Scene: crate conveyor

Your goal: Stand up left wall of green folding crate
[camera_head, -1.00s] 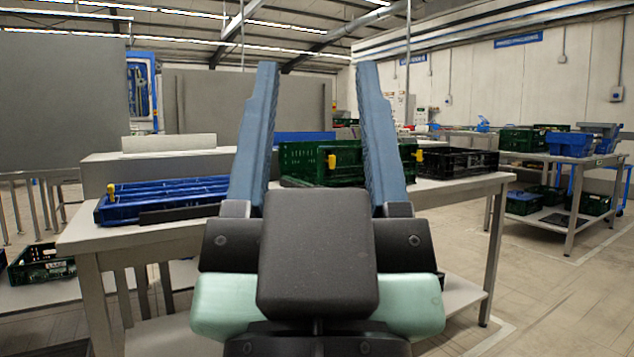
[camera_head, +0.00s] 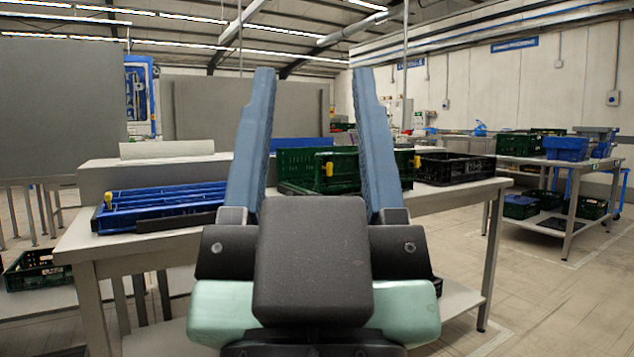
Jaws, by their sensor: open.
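The green folding crate (camera_head: 345,172) stands on the table in the middle of the view, behind the gap between my fingers. Its far wall stands upright, and a yellow latch shows on it. My gripper hides part of its left side and its near edge, so I cannot tell how its left wall lies. My gripper (camera_head: 312,80) is open and empty, its two blue fingers pointing up in front of the crate and apart from it.
A blue folded crate (camera_head: 160,208) lies on the table (camera_head: 75,240) at the left. A black crate (camera_head: 453,168) stands at its right end. A second table (camera_head: 570,160) with several crates stands at the far right. The floor between the tables is clear.

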